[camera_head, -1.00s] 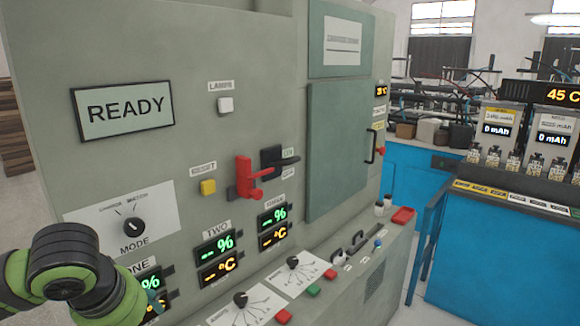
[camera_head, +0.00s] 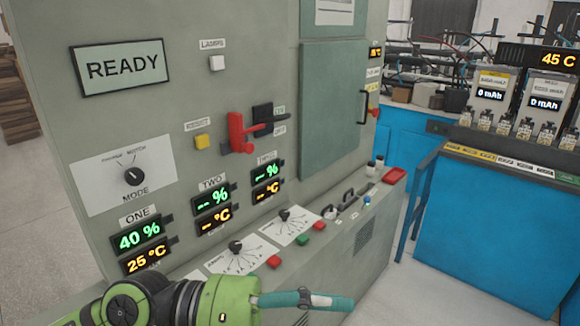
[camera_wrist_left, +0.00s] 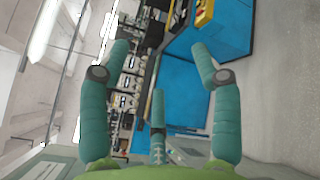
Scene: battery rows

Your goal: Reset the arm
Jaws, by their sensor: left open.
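My left arm, green and black, comes in along the bottom left of the head view. Its left gripper (camera_head: 318,300) has teal fingers and is in front of the panel's lower ledge, with nothing in it. In the left wrist view the gripper (camera_wrist_left: 162,55) has its fingers spread wide apart, with empty space between them. My right gripper is in neither view.
A grey-green control cabinet (camera_head: 135,25) fills the left and middle, with a READY screen (camera_head: 122,67), a red lever (camera_head: 240,133) and a yellow RESET button (camera_head: 201,141). A blue bench (camera_head: 490,240) with battery chargers stands right. Grey floor is open between them.

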